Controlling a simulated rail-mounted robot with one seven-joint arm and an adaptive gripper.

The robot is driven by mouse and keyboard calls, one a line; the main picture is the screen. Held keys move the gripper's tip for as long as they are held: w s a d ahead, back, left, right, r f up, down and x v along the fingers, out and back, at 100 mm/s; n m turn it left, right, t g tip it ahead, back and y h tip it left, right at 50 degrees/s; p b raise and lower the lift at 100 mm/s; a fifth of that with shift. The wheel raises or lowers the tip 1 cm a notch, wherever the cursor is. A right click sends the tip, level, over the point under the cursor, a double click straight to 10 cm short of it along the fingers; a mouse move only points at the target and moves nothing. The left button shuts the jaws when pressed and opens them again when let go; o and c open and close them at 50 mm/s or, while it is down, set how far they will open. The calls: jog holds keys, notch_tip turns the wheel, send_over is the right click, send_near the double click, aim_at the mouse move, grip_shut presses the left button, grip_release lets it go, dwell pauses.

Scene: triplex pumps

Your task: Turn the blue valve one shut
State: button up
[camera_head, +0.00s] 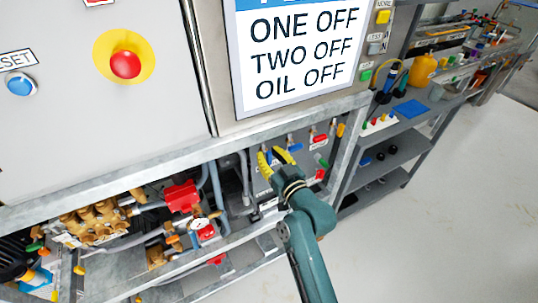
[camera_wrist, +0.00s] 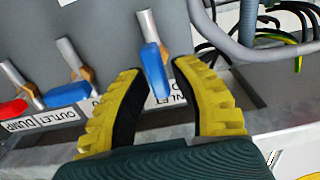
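My gripper (camera_head: 275,156) is open at the grey valve panel under the sign, with yellow ridged fingers. In the wrist view my gripper (camera_wrist: 157,70) has its fingers on either side of a blue valve handle (camera_wrist: 155,62), with a gap on each side. This handle hangs downward in that picture from a metal stem. A second blue valve handle (camera_wrist: 68,94) lies to the left of the fingers and points sideways. The label under the nearer handle is partly hidden, so I cannot read which blue valve is number one. Blue also shows on the panel (camera_head: 296,147) in the head view.
A red handle (camera_wrist: 13,112) is at the far left of the wrist view. Grey pipe (camera_wrist: 240,45) and cables (camera_wrist: 285,30) run close to the right finger. A metal frame rail (camera_head: 190,155) crosses above the panel. Shelves (camera_head: 395,135) stand to the right; the floor is clear.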

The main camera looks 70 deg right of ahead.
grip_shut()
jog(key=shift+s+m, duration=0.1)
jog(key=shift+m, duration=0.2)
jog(key=m+p, duration=0.2)
jog(key=shift+m, duration=0.3)
jog(key=m+p, duration=0.2)
jog(key=m, duration=0.2)
jog(key=shift+s+d+f+m+p, duration=0.1)
jog(key=shift+s+d+m+p, duration=0.1)
jog(key=shift+d+m+p, duration=0.15)
jog(key=m, duration=0.1)
jog(key=m+p, duration=0.1)
jog(key=m, duration=0.1)
jog(key=m+p, duration=0.1)
jog(key=m, duration=0.1)
jog(key=shift+s+f, duration=0.1)
jog(key=shift+f, duration=0.2)
jog(key=m+p, duration=0.1)
jog(key=m, duration=0.4)
jog(key=shift+f+p, duration=0.35)
jog(key=shift+p, duration=0.05)
jog(key=shift+o, duration=2)
grip_release()
jog(key=shift+d+r, duration=0.1)
